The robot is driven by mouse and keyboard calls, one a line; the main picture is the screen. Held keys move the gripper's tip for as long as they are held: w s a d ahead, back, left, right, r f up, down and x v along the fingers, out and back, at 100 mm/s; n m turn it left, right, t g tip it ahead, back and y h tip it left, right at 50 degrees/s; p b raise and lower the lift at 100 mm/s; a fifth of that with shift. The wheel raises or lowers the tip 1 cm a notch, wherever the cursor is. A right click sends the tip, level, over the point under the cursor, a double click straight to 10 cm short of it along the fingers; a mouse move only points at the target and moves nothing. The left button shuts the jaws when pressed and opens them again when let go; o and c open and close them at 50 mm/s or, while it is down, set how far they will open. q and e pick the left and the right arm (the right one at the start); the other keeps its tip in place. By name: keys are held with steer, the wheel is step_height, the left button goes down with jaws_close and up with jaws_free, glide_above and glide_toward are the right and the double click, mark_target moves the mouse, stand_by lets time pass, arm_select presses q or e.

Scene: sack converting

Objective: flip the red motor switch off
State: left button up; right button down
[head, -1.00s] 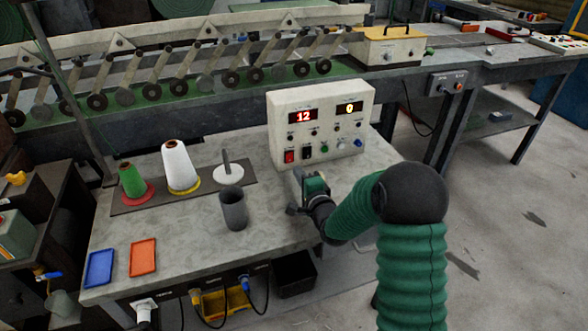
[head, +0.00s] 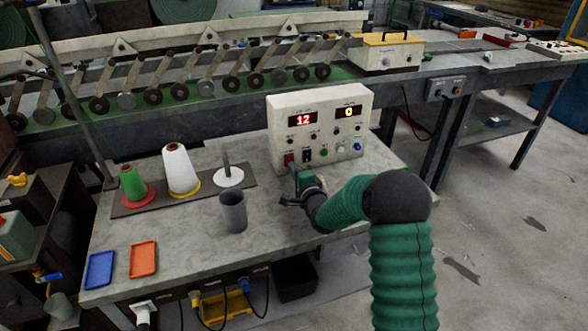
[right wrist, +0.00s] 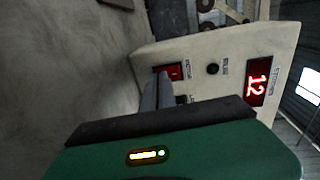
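The red motor switch (head: 289,158) is at the lower left of the cream control box's face, and it also shows in the right wrist view (right wrist: 174,72). My right gripper (head: 294,169) is just in front of and below it. In the right wrist view its grey fingers (right wrist: 161,80) are together, with nothing seen between them. Their tips overlap the switch's lower edge; I cannot tell whether they touch it. The control box (head: 278,113) shows a red 12 and a yellow 0. My left gripper is not in view.
A grey cup (head: 233,212) stands on the table left of my right arm. A spool board with a green cone (head: 132,183) and a white cone (head: 180,168) lies farther left. Blue (head: 100,270) and orange (head: 143,259) trays lie at the front left.

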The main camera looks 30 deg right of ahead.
steer(key=shift+w+a+r, duration=0.1)
steer(key=shift+r, duration=0.15)
